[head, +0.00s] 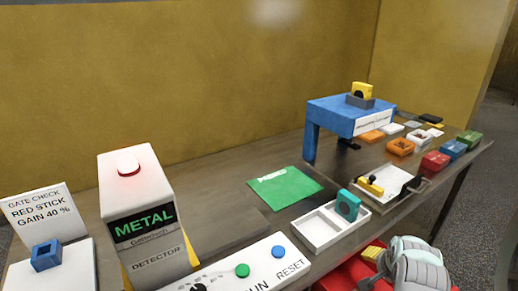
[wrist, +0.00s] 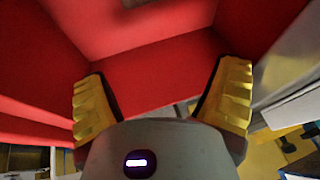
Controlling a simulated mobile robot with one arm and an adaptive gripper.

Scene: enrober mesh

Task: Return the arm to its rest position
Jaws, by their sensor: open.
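My gripper (wrist: 163,80) shows from close up in the wrist view, with its two yellow-padded fingers spread apart and nothing between them. Large red surfaces fill the view beyond the fingers. In the head view my arm is folded at the bottom right, beside the table's front edge, with a yellow finger pad (head: 373,252) showing. The rest of the gripper is hidden there behind my arm or cut off by the picture edge.
The table (head: 240,165) holds a metal detector (head: 140,215), a button panel (head: 262,262), a green sheet (head: 284,187), a white divided tray (head: 318,231) with a teal block (head: 347,205), a white tray with handle (head: 398,179), and a blue stand (head: 340,115). Several coloured blocks sit at the right.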

